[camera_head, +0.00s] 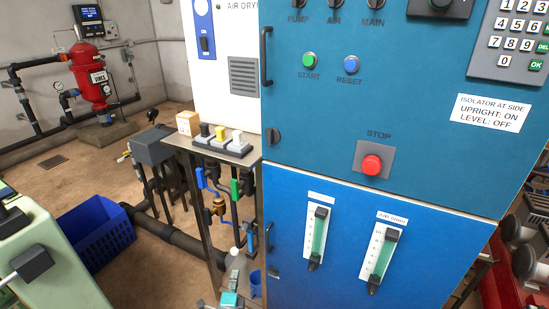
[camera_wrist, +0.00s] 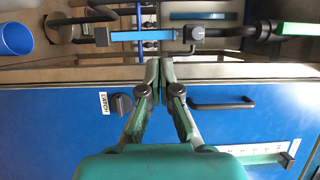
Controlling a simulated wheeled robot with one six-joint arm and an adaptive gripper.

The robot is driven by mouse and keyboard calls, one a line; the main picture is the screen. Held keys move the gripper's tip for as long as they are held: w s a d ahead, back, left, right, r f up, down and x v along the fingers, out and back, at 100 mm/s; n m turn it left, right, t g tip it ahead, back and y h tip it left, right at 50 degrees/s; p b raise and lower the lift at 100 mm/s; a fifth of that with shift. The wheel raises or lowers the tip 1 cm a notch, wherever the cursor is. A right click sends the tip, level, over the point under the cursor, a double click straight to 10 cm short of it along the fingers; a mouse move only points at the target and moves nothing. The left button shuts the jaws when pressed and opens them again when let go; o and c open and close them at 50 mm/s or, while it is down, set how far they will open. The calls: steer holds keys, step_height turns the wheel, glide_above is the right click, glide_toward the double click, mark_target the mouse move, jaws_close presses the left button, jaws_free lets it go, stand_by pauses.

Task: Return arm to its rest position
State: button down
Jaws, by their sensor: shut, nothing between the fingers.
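My gripper (camera_wrist: 160,75) shows in the wrist view with its two green-grey fingers together and nothing between them. It is in front of the blue cabinet door (camera_wrist: 60,130), between a dark latch knob (camera_wrist: 122,104) on the left and a black door handle (camera_wrist: 222,104) on the right. I cannot tell whether the fingertips touch anything. In the head view, a teal part of my gripper shows low at the bottom edge, left of the blue cabinet (camera_head: 340,240); the rest of the arm is out of frame.
Pipes with a blue lever (camera_wrist: 142,35) and a green lever (camera_wrist: 298,29) lie beyond the fingertips. In the head view, a metal stand (camera_head: 184,150) bears switches beside the cabinet. A blue crate (camera_head: 95,235) sits on the floor at left. A red filter vessel (camera_head: 88,75) stands behind.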

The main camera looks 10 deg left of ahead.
steer(key=s+d+f+n+y, duration=0.1)
steer(key=s+d+f+n, duration=0.25)
steer(key=s+d, duration=0.7)
steer(key=s+d+f+n, duration=0.35)
steer(key=s+d, duration=0.45)
steer(key=d, duration=0.5)
steer(key=s+d+r+n+g, duration=0.1)
steer(key=s+d+r+n, duration=0.1)
steer(key=s+d, duration=0.45)
steer(key=s+d+r+n, duration=0.2)
steer(key=s+d, duration=0.1)
steer(key=s, duration=0.7)
steer(key=s+d+r+n+g+h, duration=0.1)
steer(key=s+d+r+n, duration=0.2)
steer(key=s+r, duration=0.7)
steer(key=s+d+r+n+g+h, duration=0.1)
steer(key=s+d+r+n, duration=0.1)
steer(key=s+r, duration=0.8)
steer(key=shift+s+d+r+n, duration=0.25)
steer(key=shift+d+r+n, duration=0.25)
steer(key=shift+r, duration=1.1)
steer(key=shift+a, duration=0.1)
